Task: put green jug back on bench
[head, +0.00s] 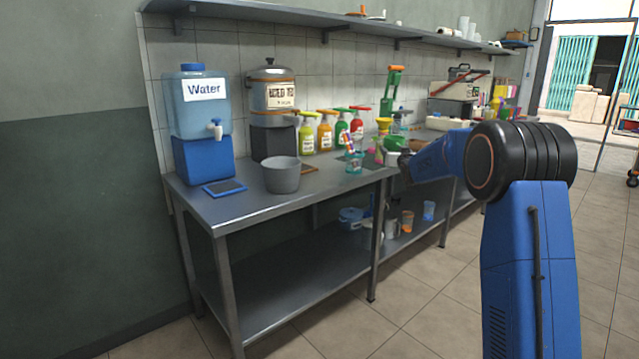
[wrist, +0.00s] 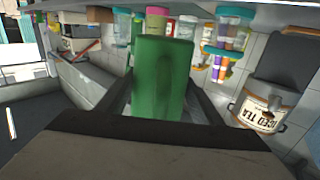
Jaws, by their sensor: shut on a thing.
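The green jug (wrist: 163,75) fills the middle of the wrist view, between the two fingers of my gripper (wrist: 160,100), which is shut on it. In the head view my gripper (head: 404,166) is at the front edge of the metal bench (head: 235,208), right of the middle. The green jug (head: 396,144) shows there as a small green shape just above and behind the gripper, partly hidden. I cannot tell whether the jug touches the bench top.
A blue shaker cup (head: 355,162) and a yellow funnel-like piece (head: 383,125) stand near the jug.

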